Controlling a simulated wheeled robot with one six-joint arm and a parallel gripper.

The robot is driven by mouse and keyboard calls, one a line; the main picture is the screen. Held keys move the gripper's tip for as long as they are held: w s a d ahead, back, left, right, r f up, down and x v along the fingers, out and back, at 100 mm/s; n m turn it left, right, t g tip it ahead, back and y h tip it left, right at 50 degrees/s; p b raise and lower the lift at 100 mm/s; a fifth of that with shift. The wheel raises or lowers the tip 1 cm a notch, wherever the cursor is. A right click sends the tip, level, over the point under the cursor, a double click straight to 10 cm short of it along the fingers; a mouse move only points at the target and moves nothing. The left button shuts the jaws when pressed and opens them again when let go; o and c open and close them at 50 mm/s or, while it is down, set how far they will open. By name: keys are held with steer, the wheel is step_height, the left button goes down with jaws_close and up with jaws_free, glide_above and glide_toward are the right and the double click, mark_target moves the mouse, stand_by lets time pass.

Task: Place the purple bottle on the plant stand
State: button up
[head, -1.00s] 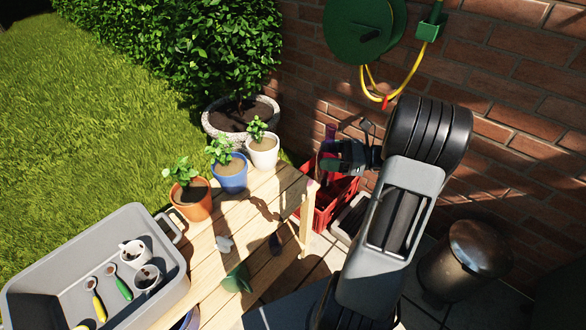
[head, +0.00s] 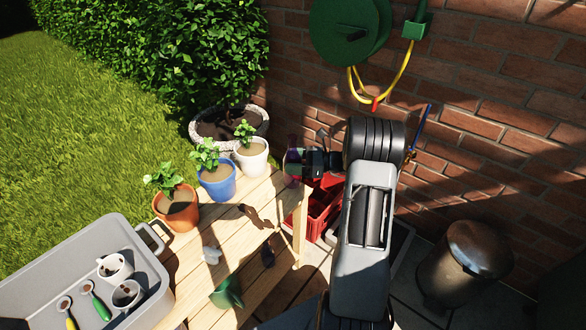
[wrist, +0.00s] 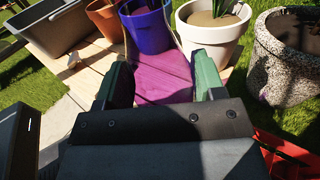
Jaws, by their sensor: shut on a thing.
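The purple bottle (wrist: 163,78) is between the two fingers of my gripper (wrist: 163,88), and my gripper is shut on it. In the head view my gripper (head: 297,163) is at the far right end of the wooden plant stand (head: 228,232), just right of the white pot. The bottle (head: 291,181) shows there only in part, above and below the dark fingers. Its base is hard to make out, so I cannot tell whether it clears the stand's top.
A white pot (head: 251,162), a blue pot (head: 217,184) and an orange pot (head: 178,212) line the stand's back edge. A grey tub (head: 150,262) is at left. A red crate (head: 322,212) is beside the stand's right end. The slats before the pots are largely clear.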

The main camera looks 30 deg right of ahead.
steer(key=shift+f, duration=1)
steer(key=shift+f+b, duration=0.1)
steer(key=shift+b, duration=0.2)
steer(key=o, duration=1)
steer(key=shift+o, duration=0.2)
steer(key=shift+s+d, duration=0.15)
steer(key=shift+d, duration=0.05)
steer(key=p+v, duration=0.3)
steer(key=v, duration=0.8)
steer(key=shift+s+d, duration=0.15)
steer(key=shift+d, duration=0.1)
steer(key=shift+a, duration=0.15)
